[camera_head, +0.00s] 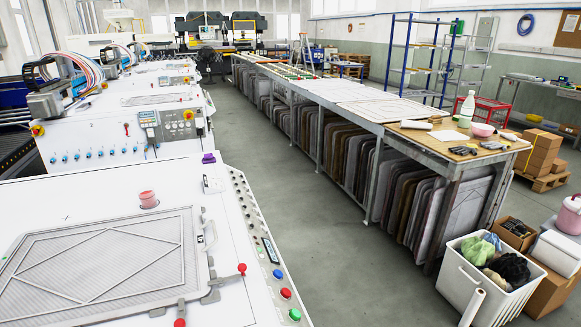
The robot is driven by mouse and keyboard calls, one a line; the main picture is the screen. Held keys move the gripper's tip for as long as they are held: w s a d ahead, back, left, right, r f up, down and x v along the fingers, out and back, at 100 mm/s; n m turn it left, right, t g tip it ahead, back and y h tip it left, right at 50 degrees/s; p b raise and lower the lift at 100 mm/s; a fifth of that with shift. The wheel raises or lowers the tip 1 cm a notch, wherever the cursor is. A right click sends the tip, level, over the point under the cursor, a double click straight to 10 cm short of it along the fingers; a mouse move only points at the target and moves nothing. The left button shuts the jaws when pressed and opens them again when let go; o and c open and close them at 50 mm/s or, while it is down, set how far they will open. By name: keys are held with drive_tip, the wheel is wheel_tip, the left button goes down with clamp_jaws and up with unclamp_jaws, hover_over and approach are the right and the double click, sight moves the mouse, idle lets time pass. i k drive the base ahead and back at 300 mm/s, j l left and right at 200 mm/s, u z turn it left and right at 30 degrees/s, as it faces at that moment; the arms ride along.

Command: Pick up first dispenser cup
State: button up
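A small pinkish-red cup (148,199) stands upright on the white top of the near machine (60,195), just behind a framed mesh panel (110,262). It looks like the dispenser cup, but I cannot tell for sure. A small purple object (208,158) sits at the back right corner of the same machine. My gripper is not in this view, so its distance from the cup cannot be seen.
Red-knobbed clamps (241,269) stick up at the panel's corner. A control strip with buttons (277,274) edges the machine. A clear grey aisle (300,190) separates it from a long rack table (430,150). A white bin (470,285) stands front right.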

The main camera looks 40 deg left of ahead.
sight(146, 195)
drive_tip(key=i+z, duration=0.3)
drive_tip(key=i, duration=0.55)
drive_tip(key=i+j+u, duration=0.1)
drive_tip(key=i+u, duration=0.65)
drive_tip(key=u, duration=0.2)
drive_tip(key=i+l+u, duration=0.2)
drive_tip(key=i+u, duration=0.25)
drive_tip(key=i+j+u, duration=0.3)
drive_tip(key=u, duration=0.2)
drive_tip(key=i+j+u, duration=0.2)
drive_tip(key=i+u, duration=0.55)
drive_tip(key=u, duration=0.2)
drive_tip(key=i+j+u, duration=0.1)
drive_tip(key=i+j, duration=0.1)
